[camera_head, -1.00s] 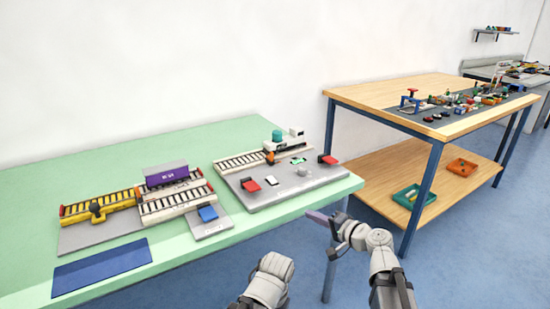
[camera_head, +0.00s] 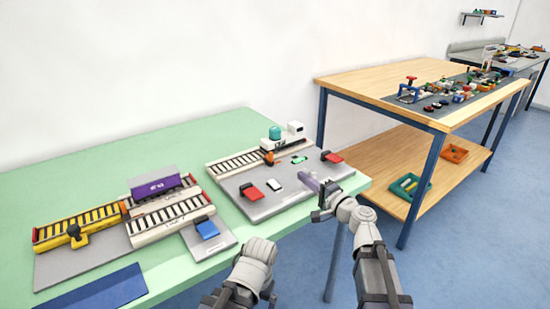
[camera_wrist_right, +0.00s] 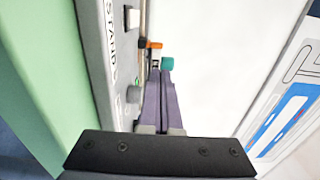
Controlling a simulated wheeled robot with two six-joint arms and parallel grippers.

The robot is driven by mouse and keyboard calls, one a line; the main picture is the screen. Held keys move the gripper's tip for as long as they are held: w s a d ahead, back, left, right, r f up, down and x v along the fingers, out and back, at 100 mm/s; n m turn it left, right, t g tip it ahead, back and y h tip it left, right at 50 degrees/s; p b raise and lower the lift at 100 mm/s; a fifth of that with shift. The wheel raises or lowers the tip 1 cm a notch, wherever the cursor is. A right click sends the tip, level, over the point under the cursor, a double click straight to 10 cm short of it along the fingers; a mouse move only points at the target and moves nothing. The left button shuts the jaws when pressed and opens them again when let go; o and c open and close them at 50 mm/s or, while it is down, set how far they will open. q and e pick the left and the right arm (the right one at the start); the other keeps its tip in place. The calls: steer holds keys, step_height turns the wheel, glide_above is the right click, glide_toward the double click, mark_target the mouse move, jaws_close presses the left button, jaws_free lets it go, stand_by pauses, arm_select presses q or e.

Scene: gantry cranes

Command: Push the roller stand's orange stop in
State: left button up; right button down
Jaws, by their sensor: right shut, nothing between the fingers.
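The grey roller stand (camera_head: 262,208) lies on the green table; its side, marked "STAND", shows in the right wrist view (camera_wrist_right: 101,60). In the right wrist view an orange piece (camera_wrist_right: 154,45) shows just beyond the fingers, beside a teal piece (camera_wrist_right: 168,63). My right gripper (camera_head: 306,178) is shut and empty, its purple fingers above the stand's right front part, apart from the orange stop. They also show in the wrist view (camera_wrist_right: 160,74). My left gripper is not visible.
Red blocks (camera_head: 251,192) and a green pad (camera_head: 299,160) sit on the stand. A purple wagon (camera_head: 155,187) stands on track to the left, near a blue block (camera_head: 207,229). A wooden table (camera_head: 360,82) stands to the right. The green table's back is clear.

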mark_target(272, 155)
steer(key=x, duration=1.4)
steer(key=shift+f, duration=0.1)
steer(key=shift+w+a, duration=0.1)
steer(key=x, duration=0.3)
steer(key=shift+w, duration=0.1)
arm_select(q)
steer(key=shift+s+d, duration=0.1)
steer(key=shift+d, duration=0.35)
arm_select(e)
steer(key=v, duration=1.4)
steer(key=shift+s, duration=0.2)
